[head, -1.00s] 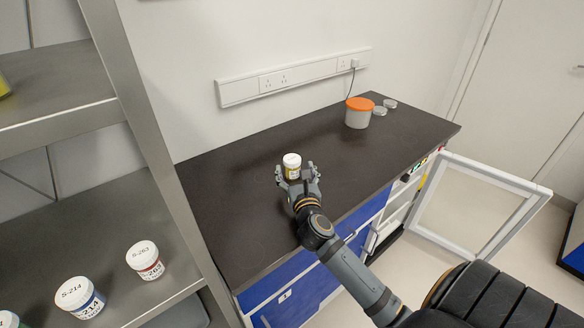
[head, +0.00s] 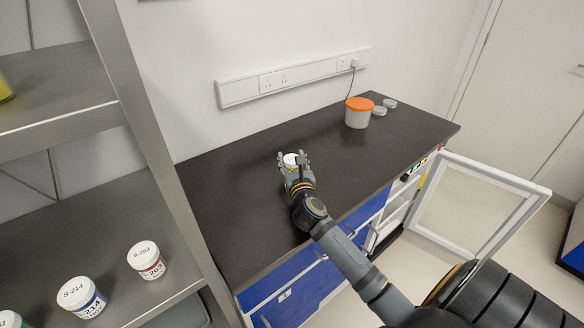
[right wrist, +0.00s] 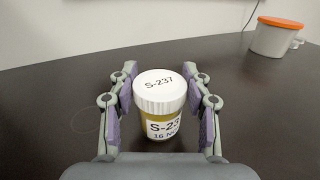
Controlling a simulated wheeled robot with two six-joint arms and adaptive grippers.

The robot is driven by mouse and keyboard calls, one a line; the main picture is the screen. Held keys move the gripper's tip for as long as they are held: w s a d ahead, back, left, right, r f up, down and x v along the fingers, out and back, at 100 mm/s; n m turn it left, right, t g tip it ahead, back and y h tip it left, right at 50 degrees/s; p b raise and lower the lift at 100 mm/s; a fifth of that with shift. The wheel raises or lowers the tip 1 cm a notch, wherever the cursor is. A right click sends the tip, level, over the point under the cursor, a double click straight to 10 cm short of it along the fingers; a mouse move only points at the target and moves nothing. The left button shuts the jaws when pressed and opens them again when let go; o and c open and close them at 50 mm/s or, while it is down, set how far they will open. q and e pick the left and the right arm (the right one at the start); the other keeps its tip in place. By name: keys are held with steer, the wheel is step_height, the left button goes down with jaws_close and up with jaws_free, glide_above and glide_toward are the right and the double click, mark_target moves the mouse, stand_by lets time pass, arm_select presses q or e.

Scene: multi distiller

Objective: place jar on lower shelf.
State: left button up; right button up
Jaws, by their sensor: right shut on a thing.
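The jar (head: 291,158) has a white lid, and it stands upright at the dark bench top. In the right wrist view, the jar (right wrist: 160,105) has a lid marked S-237 and a yellowish body with a white label. My right gripper (head: 292,161) is shut on the jar, with a finger on each side of it. Whether the jar touches the bench is hard to tell. The lower shelf (head: 95,225) of the metal rack is at the left, with several jars on it. My left gripper is not in view.
On the lower shelf stand jar S-263 (head: 146,260) and jar S-214 (head: 81,297). The upper shelf (head: 60,85) and a metal post (head: 150,135) border it. An orange-lidded tub (head: 358,112) stands at the bench's back right. The bench's left part is clear.

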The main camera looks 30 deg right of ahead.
mark_target(292, 159)
steer(key=shift+c, duration=0.8)
steer(key=shift+r, duration=0.5)
step_height(292, 159, up, 17)
steer(key=p, duration=0.4)
